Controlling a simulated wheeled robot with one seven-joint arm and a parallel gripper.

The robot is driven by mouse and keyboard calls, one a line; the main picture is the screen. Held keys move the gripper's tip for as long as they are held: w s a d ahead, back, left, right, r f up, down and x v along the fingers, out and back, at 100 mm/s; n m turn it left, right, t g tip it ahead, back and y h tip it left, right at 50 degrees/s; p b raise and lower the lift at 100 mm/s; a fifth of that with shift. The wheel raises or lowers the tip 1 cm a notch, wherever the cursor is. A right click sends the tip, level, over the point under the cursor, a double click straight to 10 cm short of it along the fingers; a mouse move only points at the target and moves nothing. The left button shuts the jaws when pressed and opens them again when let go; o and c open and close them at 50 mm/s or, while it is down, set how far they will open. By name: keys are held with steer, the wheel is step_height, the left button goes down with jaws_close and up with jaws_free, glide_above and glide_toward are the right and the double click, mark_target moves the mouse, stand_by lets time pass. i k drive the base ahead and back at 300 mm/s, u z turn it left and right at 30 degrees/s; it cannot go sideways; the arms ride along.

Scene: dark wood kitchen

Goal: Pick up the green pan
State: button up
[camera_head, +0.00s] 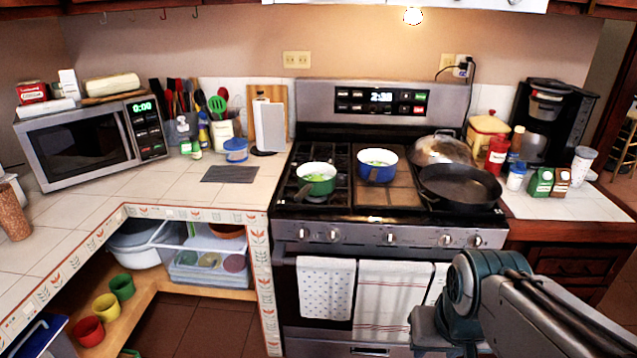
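The green pan (317,187) is small and round with a white inside and some green food in it. It sits on the front left burner of the stove (389,234). A dark handle sticks out from it toward the front left. My arm reaches in from the lower right, well in front of the stove and apart from the pan. My gripper (437,328) is low in front of the oven door; its fingers are not clearly shown, so I cannot tell whether it is open.
A blue pot (377,173) stands right of the green pan. A black skillet (459,186) and a lidded pan (443,149) are further right. Towels (326,288) hang on the oven door. The tiled counter (150,190) left of the stove has free room.

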mark_target(315, 178)
steer(key=k, duration=1.2)
steer(key=u, duration=0.65)
steer(key=i, duration=1.45)
steer(key=z, duration=0.85)
steer(key=i, duration=1)
steer(key=z, duration=0.25)
